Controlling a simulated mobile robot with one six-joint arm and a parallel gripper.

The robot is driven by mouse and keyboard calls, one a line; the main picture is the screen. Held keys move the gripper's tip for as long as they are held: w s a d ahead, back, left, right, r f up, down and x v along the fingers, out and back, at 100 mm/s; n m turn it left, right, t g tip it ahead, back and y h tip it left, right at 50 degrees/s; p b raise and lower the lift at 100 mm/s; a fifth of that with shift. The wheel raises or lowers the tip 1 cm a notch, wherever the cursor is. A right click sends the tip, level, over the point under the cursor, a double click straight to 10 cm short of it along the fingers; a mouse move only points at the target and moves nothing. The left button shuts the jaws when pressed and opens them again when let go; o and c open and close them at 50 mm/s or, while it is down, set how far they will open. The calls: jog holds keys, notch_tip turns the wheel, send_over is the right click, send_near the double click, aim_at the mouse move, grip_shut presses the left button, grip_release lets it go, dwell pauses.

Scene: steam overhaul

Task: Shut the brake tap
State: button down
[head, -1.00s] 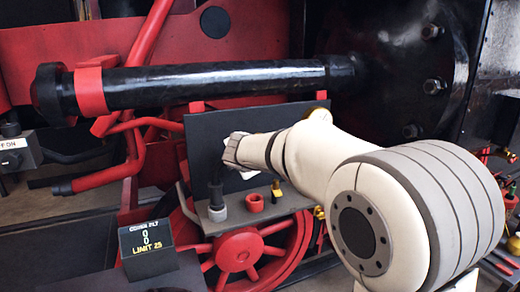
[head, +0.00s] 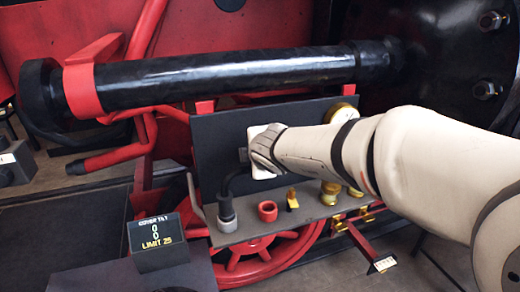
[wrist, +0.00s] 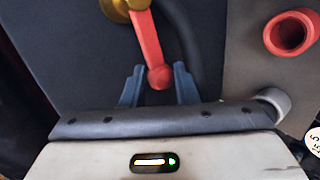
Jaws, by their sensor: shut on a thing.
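In the wrist view the brake tap shows as a red lever (wrist: 147,42) on a brass body (wrist: 122,8), against a dark panel. The lever slants down the picture and ends in a round red knob. My gripper (wrist: 158,80) has its two blue fingers on either side of the knob, shut on the lever's end. In the head view my pale wrist (head: 266,152) is close in front of the panel (head: 212,145). It hides the lever and my fingertips there.
A shelf below the panel carries a grey hose fitting (head: 227,212), a red cup (head: 267,211) and a yellow-handled brass piece (head: 292,199). A brass gauge (head: 342,113) is at the panel's upper right. A thick black pipe (head: 220,78) crosses above. A display block (head: 158,240) stands lower left.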

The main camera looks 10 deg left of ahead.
jog(key=shift+a+r, duration=0.1)
jog(key=shift+a, duration=0.05)
jog(key=c, duration=1.6)
grip_release()
jog(key=shift+o, duration=0.8)
jog(key=shift+s+a, duration=0.1)
jog(key=shift+s, duration=0.15)
jog(key=shift+w, duration=0.1)
jog(key=v, duration=0.8)
